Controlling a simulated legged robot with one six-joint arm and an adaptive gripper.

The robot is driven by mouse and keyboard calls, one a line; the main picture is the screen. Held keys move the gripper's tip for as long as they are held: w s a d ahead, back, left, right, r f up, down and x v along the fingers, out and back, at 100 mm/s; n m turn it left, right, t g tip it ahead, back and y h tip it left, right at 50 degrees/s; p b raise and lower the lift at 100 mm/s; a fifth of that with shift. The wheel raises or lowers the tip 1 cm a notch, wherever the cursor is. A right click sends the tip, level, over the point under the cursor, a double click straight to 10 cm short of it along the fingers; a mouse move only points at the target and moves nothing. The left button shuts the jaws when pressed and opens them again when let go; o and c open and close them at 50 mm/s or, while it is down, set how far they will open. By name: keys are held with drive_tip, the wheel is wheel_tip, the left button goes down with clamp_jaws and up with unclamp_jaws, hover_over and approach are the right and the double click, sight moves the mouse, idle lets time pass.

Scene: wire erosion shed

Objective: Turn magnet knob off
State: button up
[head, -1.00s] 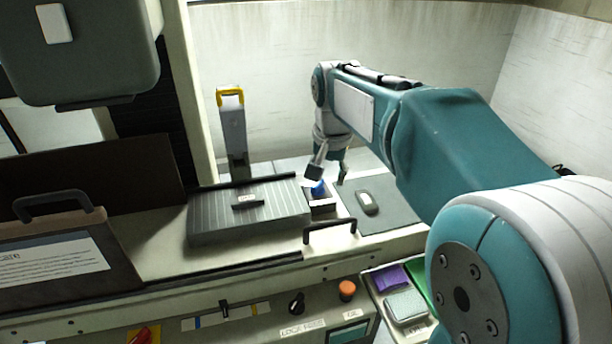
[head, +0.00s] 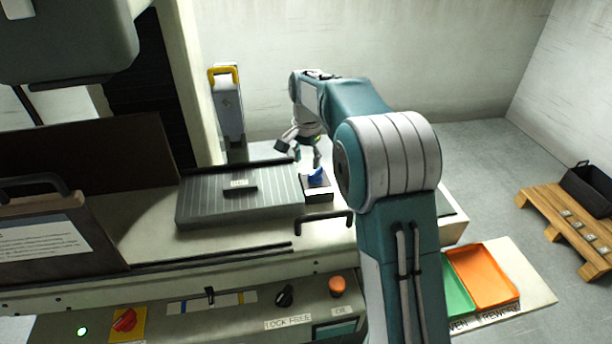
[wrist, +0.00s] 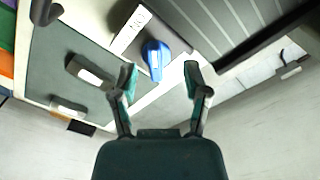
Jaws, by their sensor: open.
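The blue magnet knob (head: 317,176) sits on a small dark block at the right end of the grey ribbed magnet plate (head: 205,208). In the wrist view the knob (wrist: 154,58) lies just ahead of and between the fingertips, with a white label (wrist: 132,30) beside it that seems to read "ON". My gripper (head: 301,155) is open and empty, above and slightly left of the knob in the head view. In the wrist view its two fingers (wrist: 160,72) stand apart on either side of the knob; I cannot tell whether they touch it.
A dark handle bar (head: 321,219) stands in front of the knob. A grey post with a yellow handle (head: 226,100) rises behind the plate. Below are an orange button (head: 337,286) and a red switch (head: 124,320). Green and orange trays (head: 484,275) lie at right.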

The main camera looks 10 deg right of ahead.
sight(311, 175)
drive_tip(key=f, duration=0.1)
drive_tip(key=d+f, duration=0.1)
drive_tip(key=f, duration=0.2)
drive_tip(key=shift+d+f, duration=0.25)
drive_tip(key=shift+d, duration=0.15)
drive_tip(key=shift+f, duration=0.4)
drive_tip(key=shift+a+f, duration=0.2)
drive_tip(key=shift+a, duration=0.05)
drive_tip(key=shift+a+f, duration=0.1)
drive_tip(key=shift+a, duration=0.4)
drive_tip(key=shift+d, duration=0.3)
clamp_jaws()
drive_tip(key=shift+d, duration=0.15)
